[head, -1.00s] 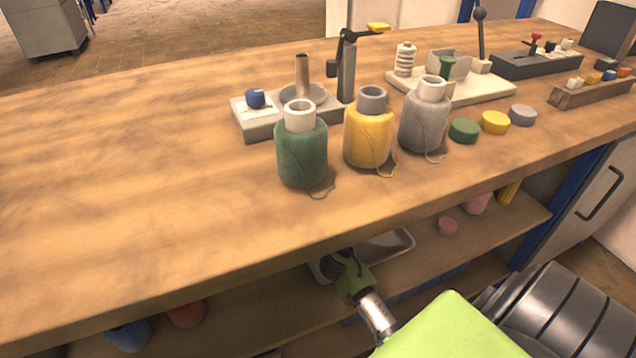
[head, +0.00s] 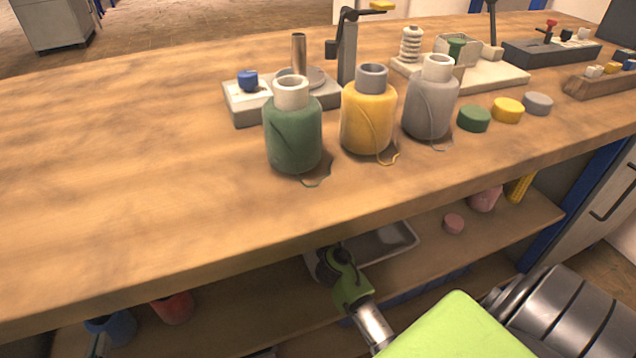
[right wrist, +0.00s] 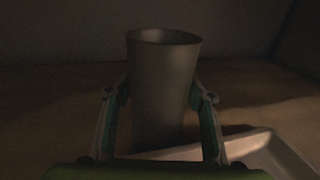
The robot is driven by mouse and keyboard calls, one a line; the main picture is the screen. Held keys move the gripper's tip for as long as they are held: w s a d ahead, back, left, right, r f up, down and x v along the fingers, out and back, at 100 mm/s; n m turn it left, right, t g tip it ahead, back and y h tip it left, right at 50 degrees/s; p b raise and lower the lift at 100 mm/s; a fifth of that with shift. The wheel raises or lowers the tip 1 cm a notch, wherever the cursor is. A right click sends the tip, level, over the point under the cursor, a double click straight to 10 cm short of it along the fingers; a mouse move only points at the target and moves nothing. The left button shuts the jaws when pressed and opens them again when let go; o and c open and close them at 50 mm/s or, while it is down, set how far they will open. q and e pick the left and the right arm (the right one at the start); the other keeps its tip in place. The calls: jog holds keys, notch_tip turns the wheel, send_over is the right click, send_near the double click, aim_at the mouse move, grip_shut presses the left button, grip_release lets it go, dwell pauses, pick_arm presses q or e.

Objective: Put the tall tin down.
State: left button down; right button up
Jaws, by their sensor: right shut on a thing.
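In the right wrist view the tall tin (right wrist: 163,85) is a plain dark grey cylinder, about upright, with its open rim at the top. My right gripper (right wrist: 158,98) is shut on it, one finger on each side. The tin's foot is low in the dim picture near the tray's rim; I cannot tell whether it touches anything. In the head view my right wrist reaches under the tabletop, and the tin cannot be made out there.
A pale metal tray (head: 388,242) lies on the shelf (head: 425,262) under the wooden tabletop (head: 130,160); its rim shows in the right wrist view (right wrist: 252,143). Blue (head: 112,327) and red (head: 172,307) vessels stand at the shelf's left. Green, yellow and grey bottles stand above.

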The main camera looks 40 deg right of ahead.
pick_arm(q)
jog(key=shift+r, duration=0.15)
pick_arm(e)
jog(key=shift+r, duration=0.1)
pick_arm(q)
jog(key=shift+w+d+r, duration=0.1)
pick_arm(e)
jog(key=o, duration=1.2)
pick_arm(q)
jog(key=shift+w+r+t, duration=0.1)
jog(key=shift+r+t, duration=0.1)
jog(key=shift+t, duration=0.1)
